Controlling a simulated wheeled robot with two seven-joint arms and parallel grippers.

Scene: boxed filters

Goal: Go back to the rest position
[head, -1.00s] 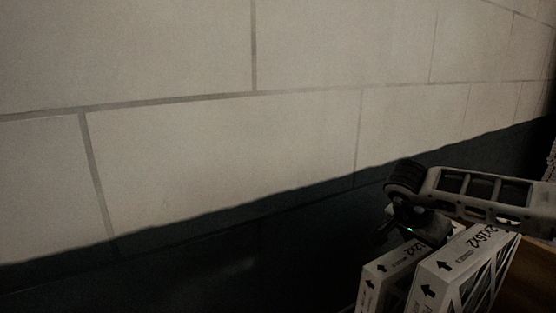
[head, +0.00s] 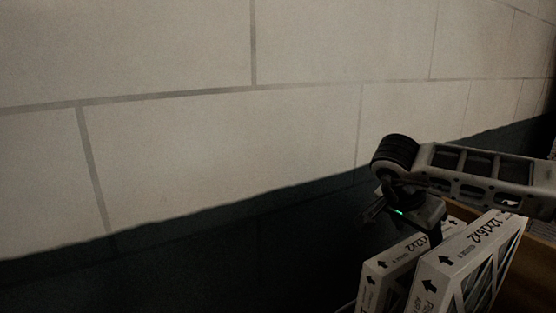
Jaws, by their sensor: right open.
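My right gripper (head: 378,213) is in the lower right of the head view, at the end of my arm that comes in from the right. It is open and sits just above and behind the top of the boxed filters. Two white boxed filters stand upright side by side, the left one (head: 388,262) and the right one (head: 452,258), with black arrows and size print on their edges. Their lower parts run out of the picture. My left gripper does not show.
A block wall (head: 230,150), pale above and dark below, fills most of the view. A brown wooden or cardboard surface (head: 532,268) lies at the right behind the filters. The space left of the gripper is clear up to the wall.

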